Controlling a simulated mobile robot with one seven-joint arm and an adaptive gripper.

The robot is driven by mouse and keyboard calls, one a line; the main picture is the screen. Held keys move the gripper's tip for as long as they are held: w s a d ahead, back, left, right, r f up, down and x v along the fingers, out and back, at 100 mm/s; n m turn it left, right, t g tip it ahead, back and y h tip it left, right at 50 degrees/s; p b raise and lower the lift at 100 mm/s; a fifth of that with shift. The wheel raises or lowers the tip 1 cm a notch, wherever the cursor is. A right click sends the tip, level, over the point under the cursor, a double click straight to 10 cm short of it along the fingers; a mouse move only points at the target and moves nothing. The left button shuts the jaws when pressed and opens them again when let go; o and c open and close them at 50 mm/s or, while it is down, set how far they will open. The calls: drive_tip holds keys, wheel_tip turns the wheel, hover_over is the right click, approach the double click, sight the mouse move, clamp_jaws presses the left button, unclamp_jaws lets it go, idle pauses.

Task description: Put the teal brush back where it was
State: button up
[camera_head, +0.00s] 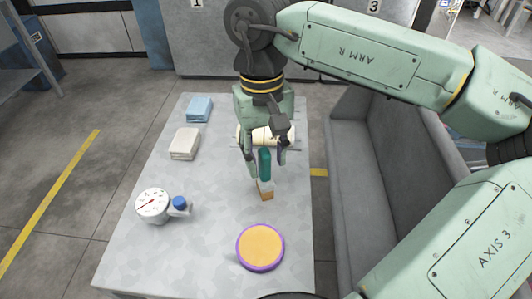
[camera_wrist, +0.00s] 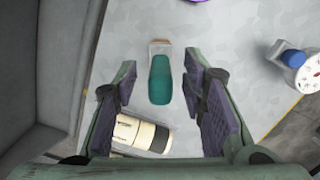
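The teal brush (camera_head: 264,163) has a teal handle and a tan bristle end that points toward the front of the table in the head view. It appears to lie on the grey table (camera_head: 215,225), right of its middle. My gripper (camera_head: 267,166) is above it, with a finger on each side of the handle. In the wrist view, the brush (camera_wrist: 160,80) lies between the spread fingers of my gripper (camera_wrist: 160,75), with a clear gap on both sides. No mark for the brush's former place can be made out.
A cream cylinder (camera_wrist: 143,133) with a dark band lies close behind the brush. A purple-rimmed orange disc (camera_head: 260,246) is at the front.

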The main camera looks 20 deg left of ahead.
wheel_tip(320, 180, up, 12)
drive_tip(key=w+b, duration=0.1)
drive_tip(key=shift+a, duration=0.35)
drive_tip(key=shift+s, duration=0.1)
